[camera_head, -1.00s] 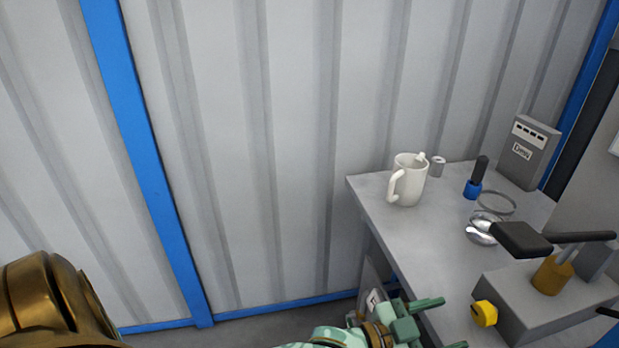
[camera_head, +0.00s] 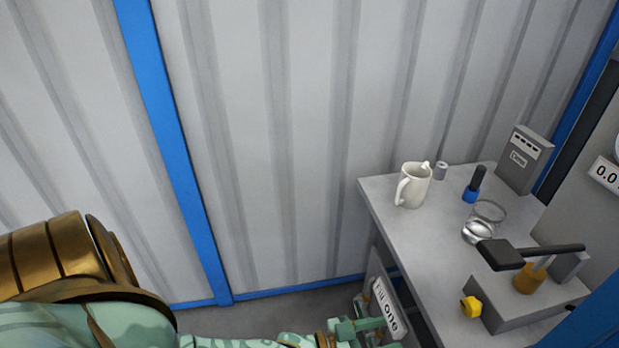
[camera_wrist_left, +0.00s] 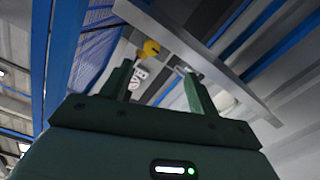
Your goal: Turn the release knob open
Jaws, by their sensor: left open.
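The yellow release knob (camera_head: 471,306) sits on the left end of a grey block (camera_head: 515,303) on the table. A yellow knob-like part (camera_wrist_left: 150,47) also shows beyond the fingers in the left wrist view. My left gripper (camera_head: 372,325) is open and empty, low and to the left of the table edge, apart from the knob. In the left wrist view its two green fingers (camera_wrist_left: 158,84) stand spread. The block also carries a black-handled lever (camera_head: 510,254) and a brass-coloured cylinder (camera_head: 530,278). My right gripper is not in view.
The grey table (camera_head: 420,245) holds a white mug (camera_head: 413,186), a blue-and-black bottle (camera_head: 474,186), a shiny round part (camera_head: 477,232), a wire ring (camera_head: 489,210) and a grey box (camera_head: 524,160). A lettered panel (camera_head: 388,306) stands near my gripper. The corrugated wall is behind.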

